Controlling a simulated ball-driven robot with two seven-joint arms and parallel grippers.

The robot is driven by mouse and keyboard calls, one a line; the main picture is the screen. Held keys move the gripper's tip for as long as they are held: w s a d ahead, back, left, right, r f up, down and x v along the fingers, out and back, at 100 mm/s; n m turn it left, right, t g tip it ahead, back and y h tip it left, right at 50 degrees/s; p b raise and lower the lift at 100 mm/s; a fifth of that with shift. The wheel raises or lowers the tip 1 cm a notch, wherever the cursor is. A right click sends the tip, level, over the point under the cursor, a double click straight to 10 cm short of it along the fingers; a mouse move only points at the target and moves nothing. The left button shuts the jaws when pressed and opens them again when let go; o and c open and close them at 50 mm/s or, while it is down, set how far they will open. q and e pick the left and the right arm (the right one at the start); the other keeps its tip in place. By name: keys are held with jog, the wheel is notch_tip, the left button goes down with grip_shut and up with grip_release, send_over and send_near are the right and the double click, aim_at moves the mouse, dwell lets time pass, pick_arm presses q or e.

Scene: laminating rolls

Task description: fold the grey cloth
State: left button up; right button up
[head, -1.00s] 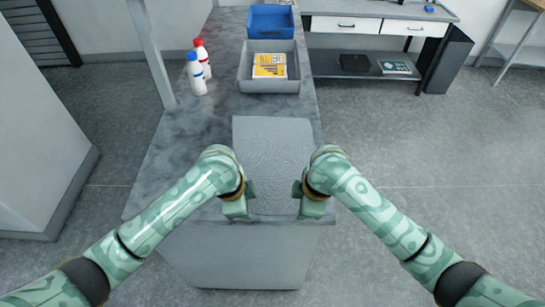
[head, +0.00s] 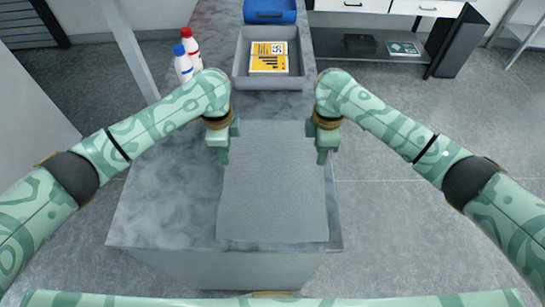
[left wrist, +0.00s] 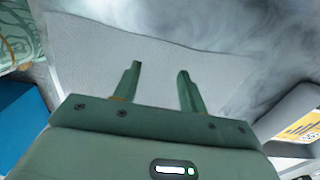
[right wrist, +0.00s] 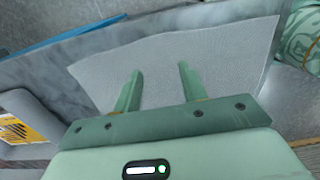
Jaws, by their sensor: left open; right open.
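The grey cloth (head: 272,195) lies flat on the marbled grey counter, reaching close to its front edge. It also shows in the left wrist view (left wrist: 105,55) and in the right wrist view (right wrist: 215,50). I cannot tell how many layers it has. My left gripper (head: 222,154) is open and empty by the cloth's far left corner. My right gripper (head: 325,154) is open and empty by its far right corner. In the left wrist view the open fingers (left wrist: 159,70) are over the cloth, as are those in the right wrist view (right wrist: 160,70).
A grey tray (head: 243,75) holding a yellow printed item (head: 269,56) stands beyond the cloth, with a blue bin (head: 270,12) behind it. A blue-capped bottle (head: 183,68) and a red-capped bottle (head: 194,50) stand far left. The counter (head: 160,200) left of the cloth is clear.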

aim_at(230, 171)
pick_arm(q)
notch_tip(230, 171, down, 8)
jog(key=shift+r, duration=0.25)
pick_arm(e)
notch_tip(230, 171, down, 8)
jog(key=shift+r, duration=0.25)
pick_arm(q)
jog(key=shift+s, duration=0.1)
pick_arm(e)
jog(key=shift+s, duration=0.1)
pick_arm(q)
jog(key=shift+f, duration=0.1)
pick_arm(e)
jog(key=shift+f, duration=0.1)
pick_arm(q)
jog(key=shift+f, duration=0.15)
pick_arm(e)
jog(key=shift+f, duration=0.15)
pick_arm(q)
grip_shut()
pick_arm(e)
grip_shut()
